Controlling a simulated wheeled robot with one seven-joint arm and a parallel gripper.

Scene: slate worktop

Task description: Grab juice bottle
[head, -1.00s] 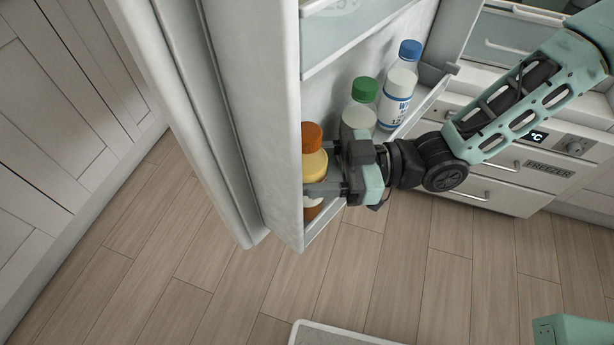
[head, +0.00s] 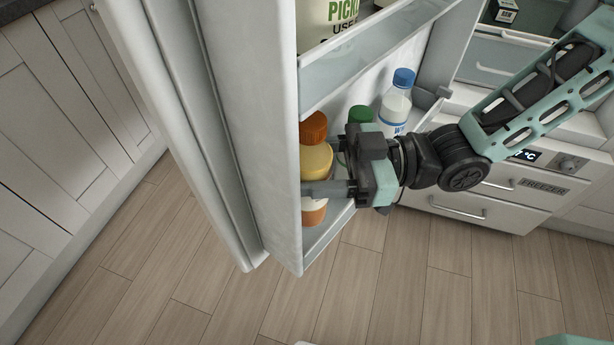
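The juice bottle (head: 316,162), with an orange cap and a yellow-orange body, is at the near end of the fridge door's lower shelf (head: 328,238). My gripper (head: 322,186) reaches in from the right. One dark finger crosses the front of the bottle; the other is mostly hidden behind it. The gripper appears shut on the bottle, which is upright and raised a little above the shelf floor.
A green-capped bottle (head: 361,114), partly hidden by my gripper, and a blue-capped bottle (head: 396,105) stand farther along the shelf. The upper door shelf (head: 365,55) lies above, holding a pickle jar (head: 325,22). Freezer drawers (head: 475,205) are at right.

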